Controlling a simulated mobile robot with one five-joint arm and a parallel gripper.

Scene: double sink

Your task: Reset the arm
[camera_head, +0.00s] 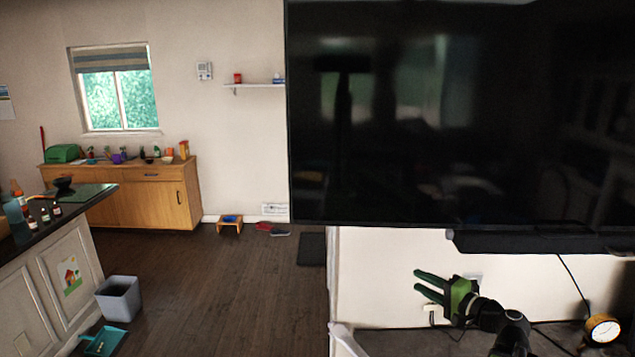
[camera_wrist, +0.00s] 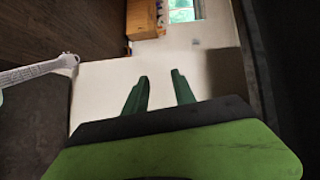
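My gripper (camera_head: 430,287) shows at the lower right of the head view, in front of the white wall below a large dark screen. It is green, points left, and its two fingers are apart with nothing between them. In the wrist view, the two green fingertips (camera_wrist: 160,85) also stand apart over a pale surface. My black arm bends behind the gripper, above a dark grey surface (camera_head: 400,343).
The large screen (camera_head: 450,110) and a black bar (camera_head: 530,242) hang above my gripper. A yellow round clock (camera_head: 602,329) stands right of the arm, with cables near it. A grey bin (camera_head: 119,298) stands on the open wooden floor at left, beside a counter (camera_head: 45,270).

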